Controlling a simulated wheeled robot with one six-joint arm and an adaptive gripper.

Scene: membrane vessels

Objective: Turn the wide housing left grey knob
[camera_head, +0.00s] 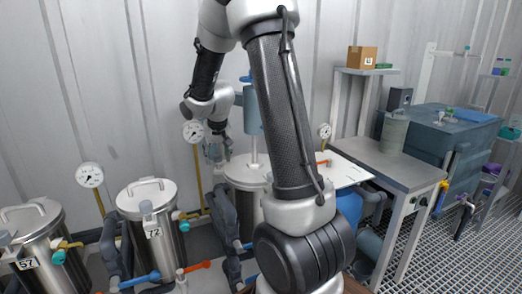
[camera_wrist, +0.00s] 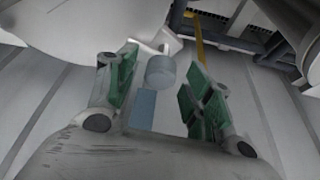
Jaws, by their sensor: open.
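My gripper (camera_head: 217,152) hangs over the middle vessels near the back wall in the head view. In the wrist view my gripper (camera_wrist: 160,92) is open, its green-padded fingers spread apart. A short grey-blue round piece (camera_wrist: 161,70) shows between the fingers, with a flat grey-blue part (camera_wrist: 142,108) nearer the palm. I cannot tell whether the round piece is the left grey knob, or whether a finger touches it. A blue-grey upright cylinder (camera_head: 252,108) stands right of the gripper, partly behind my arm. No grey knob can be clearly made out in the head view.
Steel vessels 57 (camera_head: 44,245) and 72 (camera_head: 152,222) stand at the left, with a pressure gauge (camera_head: 89,175) behind. Another gauge (camera_head: 193,131) is close to my gripper. A grey bench (camera_head: 400,168) stands right.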

